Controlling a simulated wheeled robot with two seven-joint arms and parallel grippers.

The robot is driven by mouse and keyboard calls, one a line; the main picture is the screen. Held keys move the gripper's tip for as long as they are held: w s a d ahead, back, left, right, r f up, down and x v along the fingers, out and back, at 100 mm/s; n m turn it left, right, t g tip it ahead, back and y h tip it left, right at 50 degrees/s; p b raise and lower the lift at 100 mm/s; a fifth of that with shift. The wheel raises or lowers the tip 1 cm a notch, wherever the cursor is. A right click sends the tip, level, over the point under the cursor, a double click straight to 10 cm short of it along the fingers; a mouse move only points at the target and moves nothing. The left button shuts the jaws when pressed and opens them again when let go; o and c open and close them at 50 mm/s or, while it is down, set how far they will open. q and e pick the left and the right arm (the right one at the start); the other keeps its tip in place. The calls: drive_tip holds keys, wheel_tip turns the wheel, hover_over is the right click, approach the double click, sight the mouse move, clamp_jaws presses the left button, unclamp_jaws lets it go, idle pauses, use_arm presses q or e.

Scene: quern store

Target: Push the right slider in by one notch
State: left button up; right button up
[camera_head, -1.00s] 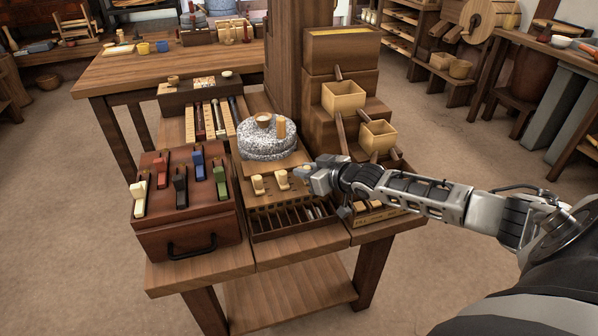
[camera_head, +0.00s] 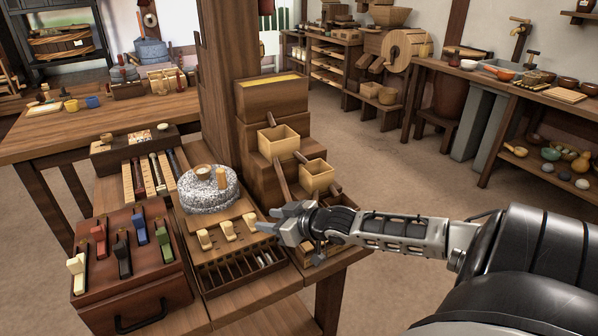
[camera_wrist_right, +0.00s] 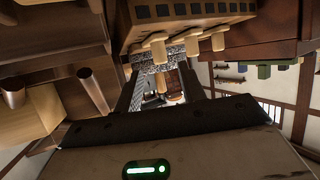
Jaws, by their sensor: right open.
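Three cream slider pegs stand in a row on the wooden board in front of the stone quern (camera_head: 208,190): the left (camera_head: 204,239), the middle (camera_head: 229,229) and the right slider (camera_head: 250,221). They look roughly in line. My right gripper (camera_head: 271,219) is open and empty, just to the right of the right slider, with a small gap showing. In the right wrist view the picture is turned over, so the right slider (camera_wrist_right: 158,47) is the leftmost peg, near the fingertips. Whether a finger touches it I cannot tell. My left gripper is not in view.
A slotted rack (camera_head: 240,268) lies in front of the sliders. A red-brown box (camera_head: 130,285) with coloured levers stands at the left. Stepped wooden blocks with a cream bin (camera_head: 279,142) and another cream bin (camera_head: 317,176) rise close behind my right gripper. A thick post (camera_head: 226,80) stands behind.

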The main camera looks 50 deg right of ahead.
use_arm(q)
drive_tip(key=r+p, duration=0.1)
drive_tip(key=p, duration=0.2)
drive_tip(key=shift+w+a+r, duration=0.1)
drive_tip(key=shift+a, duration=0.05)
use_arm(e)
drive_tip(key=v, duration=0.8)
drive_tip(key=shift+s, duration=0.3)
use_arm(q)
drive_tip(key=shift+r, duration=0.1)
use_arm(e)
drive_tip(key=s+a+f+g, duration=0.2)
drive_tip(key=s+a+f, duration=0.15)
drive_tip(key=a, duration=0.25)
drive_tip(key=s+a+f+g, duration=0.2)
drive_tip(key=s+a+f, duration=0.15)
drive_tip(key=a, duration=0.25)
drive_tip(key=s+a+r+g+h, duration=0.2)
drive_tip(key=s+a+r+g, duration=0.3)
drive_tip(key=s+a, duration=0.5)
use_arm(q)
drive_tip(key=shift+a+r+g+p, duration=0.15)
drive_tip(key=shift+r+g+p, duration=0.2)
drive_tip(key=shift+p, duration=0.8)
use_arm(e)
drive_tip(key=w+a+f+t+y, duration=0.2)
drive_tip(key=w+a+t+y, duration=0.1)
drive_tip(key=w+a+t, duration=0.3)
drive_tip(key=shift+t+y, duration=0.3)
